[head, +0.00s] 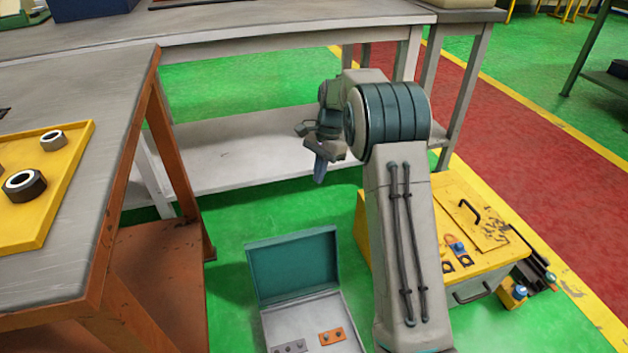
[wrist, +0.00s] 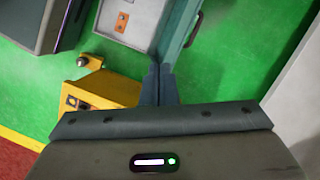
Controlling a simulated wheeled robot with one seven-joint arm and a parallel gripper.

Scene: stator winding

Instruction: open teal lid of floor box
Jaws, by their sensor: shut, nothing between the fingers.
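The floor box (head: 305,317) stands on the green floor with its teal lid (head: 293,264) raised, standing up at the back of the box. The grey inside shows small orange and grey plates. In the wrist view the box (wrist: 133,20) is at the top, with the lid (wrist: 184,28) seen nearly edge-on along its right side. My gripper (head: 320,168) is above and to the right of the lid in the head view, apart from it. In the wrist view its fingers (wrist: 160,82) are together and empty, below the lid's near end.
A yellow box (head: 490,237) with a black handle stands right of my arm. A grey table (head: 70,90) with a yellow tray (head: 45,215) is at left. A long workbench (head: 250,30) with a low shelf (head: 240,150) is behind. Green floor lies between.

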